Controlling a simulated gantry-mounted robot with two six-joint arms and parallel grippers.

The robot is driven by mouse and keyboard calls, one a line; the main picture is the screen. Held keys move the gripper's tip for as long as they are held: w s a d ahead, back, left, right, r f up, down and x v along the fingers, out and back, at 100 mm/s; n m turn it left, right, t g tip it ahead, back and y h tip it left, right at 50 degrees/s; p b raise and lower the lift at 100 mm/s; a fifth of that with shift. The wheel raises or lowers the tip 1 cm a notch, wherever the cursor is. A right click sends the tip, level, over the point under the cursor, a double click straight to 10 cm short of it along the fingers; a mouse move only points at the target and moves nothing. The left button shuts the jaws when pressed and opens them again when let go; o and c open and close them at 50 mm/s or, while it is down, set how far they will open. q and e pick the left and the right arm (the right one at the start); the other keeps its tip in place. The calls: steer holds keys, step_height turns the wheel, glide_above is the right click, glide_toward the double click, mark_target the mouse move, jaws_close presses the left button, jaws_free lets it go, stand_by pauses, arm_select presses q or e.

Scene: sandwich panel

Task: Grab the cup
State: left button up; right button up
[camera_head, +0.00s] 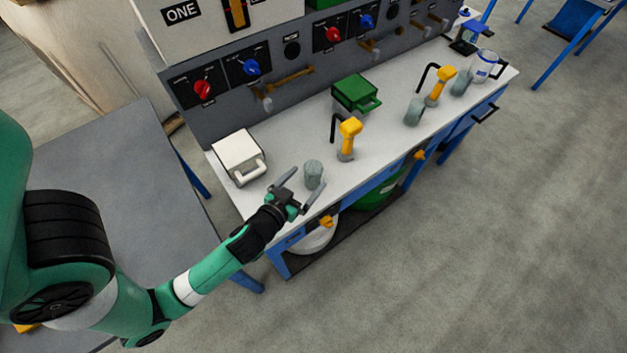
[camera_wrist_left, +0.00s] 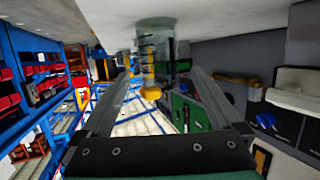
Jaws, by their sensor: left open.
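A grey, see-through cup (camera_head: 314,172) stands upright near the front left edge of the white bench top. My left gripper (camera_head: 308,182) is open, with its two fingers pointing at this cup from the front left. In the left wrist view the clear cup (camera_wrist_left: 155,42) shows just ahead of and between the fingertips of the left gripper (camera_wrist_left: 158,75); I cannot tell whether they touch it. Two similar cups, one (camera_head: 414,111) and another (camera_head: 460,84), stand farther right on the bench. My right gripper is not in view.
A white box with a handle (camera_head: 239,157) sits left of the cup. A yellow-headed tap (camera_head: 349,136) stands to its right, with a green box (camera_head: 355,92) behind. A clear jug (camera_head: 483,66) is at the far right. The grey panel (camera_head: 292,48) with knobs rises behind.

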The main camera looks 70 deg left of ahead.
mark_target(318, 167)
arm_select(q)
steer(key=shift+x, duration=1.15)
steer(key=shift+w+a, duration=0.15)
steer(key=shift+a, duration=0.05)
steer(key=b+x, duration=0.1)
steer(key=x, duration=0.3)
steer(key=shift+w+a+b, duration=0.2)
steer(key=shift+w+b, duration=0.15)
